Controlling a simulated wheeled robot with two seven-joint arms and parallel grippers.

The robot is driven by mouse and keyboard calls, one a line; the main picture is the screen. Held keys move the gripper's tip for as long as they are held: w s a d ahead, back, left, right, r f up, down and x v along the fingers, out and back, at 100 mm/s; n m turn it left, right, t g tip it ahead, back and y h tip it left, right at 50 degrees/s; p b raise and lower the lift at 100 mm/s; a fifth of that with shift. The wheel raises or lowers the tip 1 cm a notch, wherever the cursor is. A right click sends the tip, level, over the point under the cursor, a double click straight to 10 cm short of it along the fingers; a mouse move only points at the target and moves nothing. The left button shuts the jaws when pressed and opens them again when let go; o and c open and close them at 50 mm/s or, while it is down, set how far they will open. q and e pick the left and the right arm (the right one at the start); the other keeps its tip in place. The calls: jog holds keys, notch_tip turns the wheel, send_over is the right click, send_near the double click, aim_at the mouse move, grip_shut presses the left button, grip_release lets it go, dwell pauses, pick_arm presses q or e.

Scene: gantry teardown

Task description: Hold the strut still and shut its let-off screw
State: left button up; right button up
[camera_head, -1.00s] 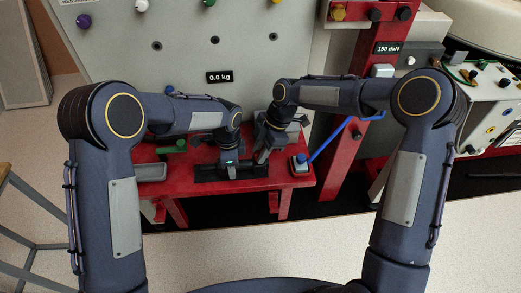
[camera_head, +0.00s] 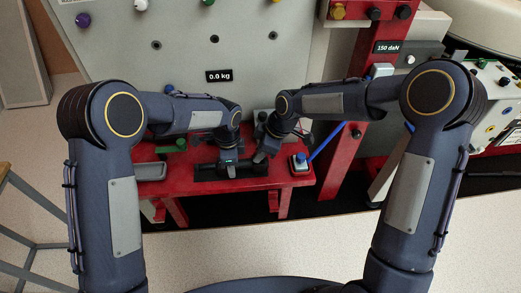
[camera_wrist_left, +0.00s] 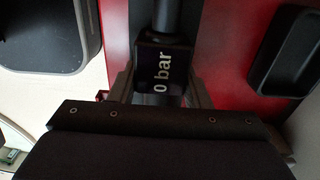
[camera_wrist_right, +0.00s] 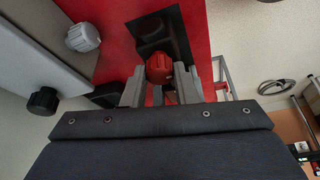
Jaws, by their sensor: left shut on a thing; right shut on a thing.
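The strut lies in the dark cradle (camera_head: 205,173) on the red bench. In the left wrist view its black block with a "0 bar" readout (camera_wrist_left: 166,68) sits between the fingers of my left gripper (camera_wrist_left: 162,88), which is shut on it. A dark rod runs up from the block. In the right wrist view a red knob, the let-off screw (camera_wrist_right: 159,68), is between the fingertips of my right gripper (camera_wrist_right: 159,84), which is shut on it. In the head view my left gripper (camera_head: 229,166) and right gripper (camera_head: 260,156) are close together and hide most of the strut.
The grey panel behind reads "0.0 kg" (camera_head: 218,76). A red post (camera_head: 346,160) with a "150 daN" readout (camera_head: 389,48) rises at right.

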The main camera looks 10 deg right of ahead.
dwell(0.3)
jog(key=o, duration=1)
jog(key=shift+r, duration=0.1)
jog(key=v, duration=1.1)
jog(key=shift+r, duration=0.4)
jog(key=shift+d, duration=0.15)
pick_arm(q)
jog(key=o, duration=1.2)
jog(key=shift+r, duration=0.1)
